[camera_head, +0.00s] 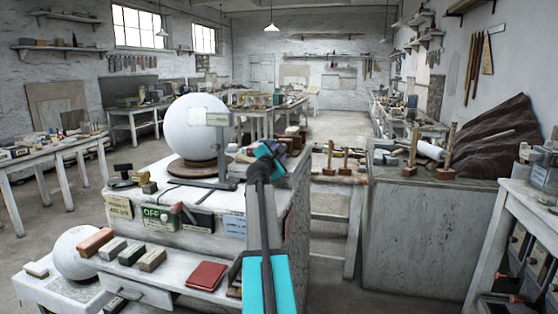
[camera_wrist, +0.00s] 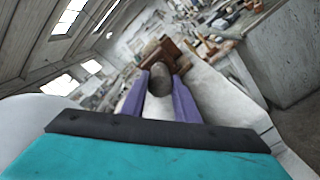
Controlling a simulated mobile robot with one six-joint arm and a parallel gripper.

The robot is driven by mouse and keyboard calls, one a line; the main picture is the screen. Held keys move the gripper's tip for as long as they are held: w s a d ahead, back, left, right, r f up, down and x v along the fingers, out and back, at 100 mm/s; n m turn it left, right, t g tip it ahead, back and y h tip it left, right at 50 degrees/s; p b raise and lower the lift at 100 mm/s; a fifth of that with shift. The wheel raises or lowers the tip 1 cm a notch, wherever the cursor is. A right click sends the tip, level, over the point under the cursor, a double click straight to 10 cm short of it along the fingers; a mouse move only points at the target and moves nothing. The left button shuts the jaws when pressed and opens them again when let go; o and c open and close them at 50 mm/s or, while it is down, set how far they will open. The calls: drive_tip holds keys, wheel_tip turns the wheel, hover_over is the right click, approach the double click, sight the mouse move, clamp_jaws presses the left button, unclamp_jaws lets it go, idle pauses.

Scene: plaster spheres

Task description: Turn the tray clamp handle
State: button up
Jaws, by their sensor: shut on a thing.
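My gripper (camera_head: 270,154) is at the far right corner of the white workbench top, at the end of my dark and teal arm. In the wrist view its two purple fingers (camera_wrist: 161,90) are shut on a rounded grey-brown knob, which I take for the tray clamp handle (camera_wrist: 160,78). The knob sits between the fingers, with a brown wooden block (camera_wrist: 167,50) just beyond it. In the head view the handle is hidden behind my gripper, and I cannot tell its turn angle.
A large white sphere (camera_head: 198,128) sits on a round brown base left of my gripper, with a metal stand (camera_head: 220,150) between. Coloured blocks (camera_head: 133,255) lie on the lower front shelf. A grey cabinet (camera_head: 415,230) stands to the right. The floor aisle behind is clear.

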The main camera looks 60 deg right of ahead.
drive_tip(key=m+b, duration=0.5)
drive_tip(key=shift+d+f+m, duration=0.1)
drive_tip(key=shift+f+m, duration=0.05)
drive_tip(key=shift+m, duration=0.15)
drive_tip(key=m+b, duration=0.4)
drive_tip(key=shift+m, duration=0.4)
drive_tip(key=shift+r, duration=0.2)
drive_tip(key=o, duration=1)
drive_tip(key=shift+s, duration=0.1)
drive_tip(key=shift+o, duration=0.4)
drive_tip(key=shift+a+f, duration=0.15)
drive_tip(key=shift+a, duration=0.1)
